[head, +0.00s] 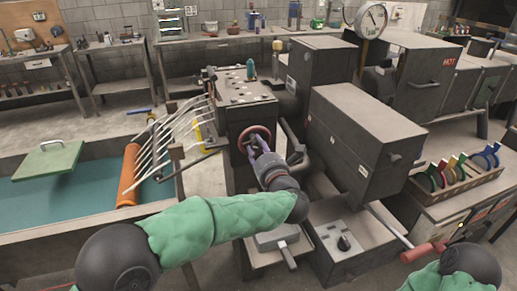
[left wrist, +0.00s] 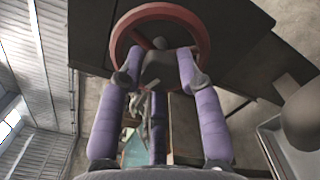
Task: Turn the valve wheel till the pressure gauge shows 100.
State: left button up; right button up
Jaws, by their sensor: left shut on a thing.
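The red valve wheel (head: 254,127) is on the front of a dark machine left of the middle in the head view. It also fills the top of the left wrist view (left wrist: 207,38). My left gripper (head: 257,147) is at the wheel. In the left wrist view (left wrist: 160,72) its purple fingers with dark tips reach inside the red rim, around the hub area, and are shut on the wheel. The exact contact is partly hidden. The round white pressure gauge (head: 371,19) stands at the top right. Its dark needle shows, but its numbers are too small to read. My right gripper is not in view.
A tank of blue-green liquid (head: 70,198) with an orange roll (head: 128,176) is at the left. A grey box-shaped machine (head: 365,130) stands right of the wheel. A rack of coloured rings (head: 460,178) and a red-handled lever (head: 420,252) are at the right.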

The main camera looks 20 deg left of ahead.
pick_arm(q)
jog(key=shift+d+n, duration=0.1)
jog(key=shift+n, duration=0.4)
dwell(0.3)
jog(key=o, duration=1.2)
jog(key=shift+c, duration=0.2)
jog(key=v, duration=1.2)
